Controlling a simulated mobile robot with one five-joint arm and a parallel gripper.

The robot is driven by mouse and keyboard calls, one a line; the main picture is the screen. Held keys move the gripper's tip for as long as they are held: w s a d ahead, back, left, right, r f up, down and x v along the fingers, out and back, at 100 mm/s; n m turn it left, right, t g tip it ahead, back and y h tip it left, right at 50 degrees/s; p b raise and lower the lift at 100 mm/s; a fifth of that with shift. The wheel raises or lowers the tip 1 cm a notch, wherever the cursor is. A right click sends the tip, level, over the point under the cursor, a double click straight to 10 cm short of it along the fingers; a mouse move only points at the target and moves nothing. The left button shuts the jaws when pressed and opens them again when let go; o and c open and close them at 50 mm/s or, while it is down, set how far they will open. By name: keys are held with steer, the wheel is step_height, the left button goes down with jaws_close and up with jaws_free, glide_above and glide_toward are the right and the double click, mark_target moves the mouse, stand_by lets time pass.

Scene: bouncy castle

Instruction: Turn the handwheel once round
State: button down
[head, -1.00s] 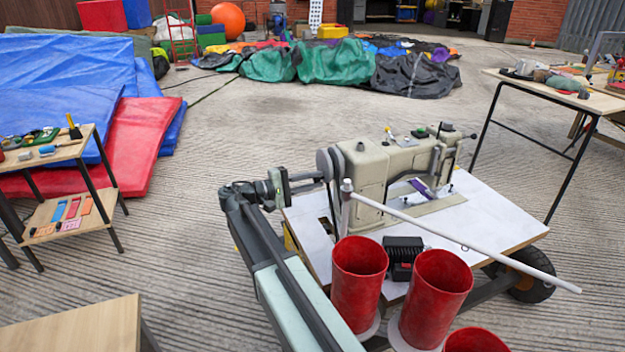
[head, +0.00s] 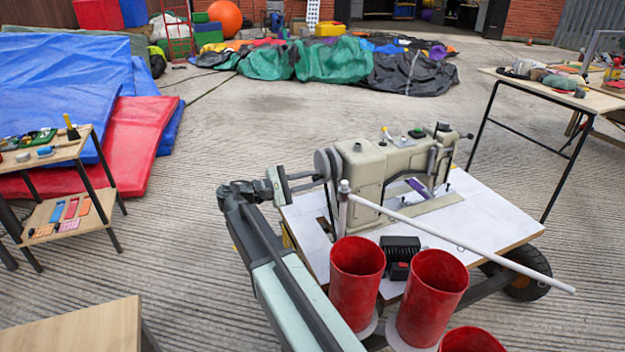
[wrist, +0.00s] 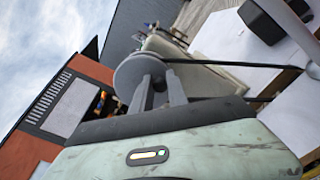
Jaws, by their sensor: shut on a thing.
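The handwheel (head: 322,160) is a grey disc on the left end of the beige sewing machine (head: 372,170). In the wrist view the handwheel (wrist: 138,74) stands just beyond my fingers, with its round face partly covered by them. My gripper (head: 318,180) reaches it from the left. In the wrist view the two grey fingers of my gripper (wrist: 157,90) are at the wheel's lower rim and shut on it. The exact contact at the fingertips is hidden.
The machine stands on a white-topped wheeled table (head: 480,215). A pale pole (head: 455,238) slants across its front, above red cylinders (head: 432,290) and a black box (head: 400,250). A side shelf (head: 70,205) is at left. Concrete floor lies open behind the machine.

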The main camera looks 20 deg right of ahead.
steer(key=c, duration=1.3)
jaws_free()
steer(key=shift+a, duration=0.1)
steer(key=a, duration=0.7)
steer(key=shift+a, duration=0.35)
